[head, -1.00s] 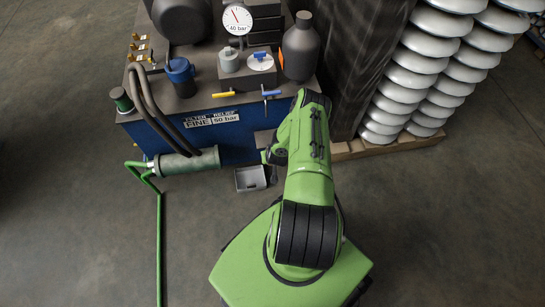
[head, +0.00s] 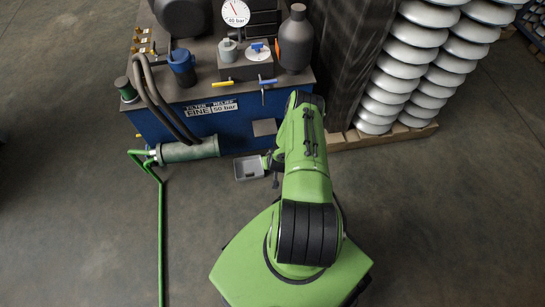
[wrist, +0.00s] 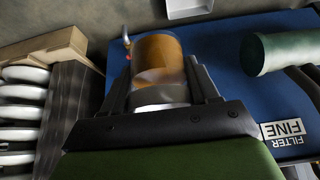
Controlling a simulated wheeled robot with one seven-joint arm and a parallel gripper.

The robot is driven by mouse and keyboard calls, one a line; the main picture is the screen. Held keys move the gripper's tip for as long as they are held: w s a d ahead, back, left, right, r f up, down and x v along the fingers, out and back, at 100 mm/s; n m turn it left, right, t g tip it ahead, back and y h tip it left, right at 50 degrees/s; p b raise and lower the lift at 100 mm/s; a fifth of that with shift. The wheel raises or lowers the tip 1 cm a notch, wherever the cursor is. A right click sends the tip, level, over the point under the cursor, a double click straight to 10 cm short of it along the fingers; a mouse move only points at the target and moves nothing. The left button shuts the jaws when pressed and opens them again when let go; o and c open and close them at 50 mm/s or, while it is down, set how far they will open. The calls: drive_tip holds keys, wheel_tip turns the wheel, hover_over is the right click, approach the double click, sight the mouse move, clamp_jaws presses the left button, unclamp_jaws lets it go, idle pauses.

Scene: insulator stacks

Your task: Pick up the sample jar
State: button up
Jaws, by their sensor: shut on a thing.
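The sample jar (wrist: 158,62) is a clear jar with amber-brown liquid, seen in the wrist view between my two dark fingers. My gripper (wrist: 162,82) is shut on it, one finger on each side. In the head view my gripper (head: 272,160) is mostly hidden by my green arm, low in front of the blue cabinet. I cannot make out the jar in the head view. A small tap with a red tip (wrist: 127,42) shows just beside the jar in the wrist view.
The blue cabinet (head: 190,120) carries gauges, valves and bottles. A grey tray (head: 249,167) lies on the floor beside my gripper. A green cylinder (head: 188,150) with hoses is at the left. White insulator stacks (head: 400,70) stand on a pallet at right. Floor in front is clear.

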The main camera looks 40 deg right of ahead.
drive_tip(key=shift+s+a+r+p, duration=0.1)
drive_tip(key=shift+s+a+p, duration=0.4)
drive_tip(key=shift+s, duration=0.3)
drive_tip(key=shift+s+a+r+p, duration=0.15)
drive_tip(key=shift+s+a+p, duration=0.35)
drive_tip(key=shift+s, duration=0.35)
drive_tip(key=shift+s+a+r+p, duration=0.1)
drive_tip(key=shift+s+a+p, duration=0.25)
drive_tip(key=shift+s+a, duration=0.35)
drive_tip(key=shift+s+d, duration=0.1)
